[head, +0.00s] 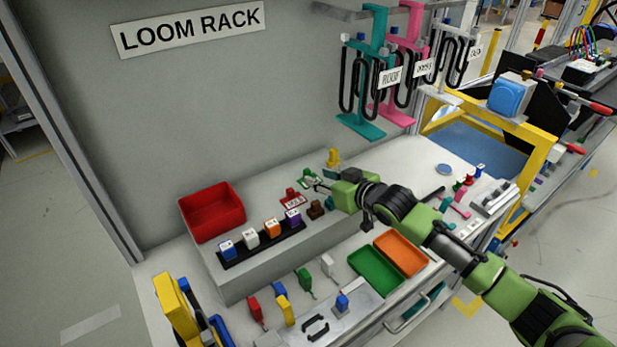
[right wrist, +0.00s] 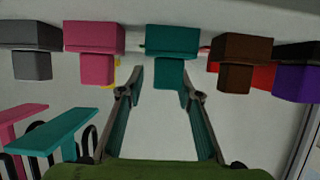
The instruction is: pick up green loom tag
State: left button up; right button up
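The green loom tag (head: 311,178) is a small green piece with a pale label, lying on the raised grey shelf in the head view. My right gripper (head: 322,187) is just to its right, and contact cannot be told from here. In the right wrist view my right gripper (right wrist: 162,78) has its fingers spread apart. A teal block (right wrist: 171,42) shows beyond the gap between the fingertips. I cannot make out the green tag in the right wrist view. My left gripper is not in view.
A red tag (head: 293,200) and a brown block (head: 316,209) are close by. A black rack (head: 262,246) with several coloured blocks and a red bin (head: 213,212) stand left. Green (head: 375,272) and orange (head: 401,253) trays lie in front. Hanging loom racks (head: 365,70) rise behind.

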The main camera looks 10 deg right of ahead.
aim_at(309, 173)
jog(key=shift+p+x, duration=0.45)
jog(key=shift+x, duration=2.05)
jog(key=shift+r, duration=0.1)
jog(key=c, duration=0.9)
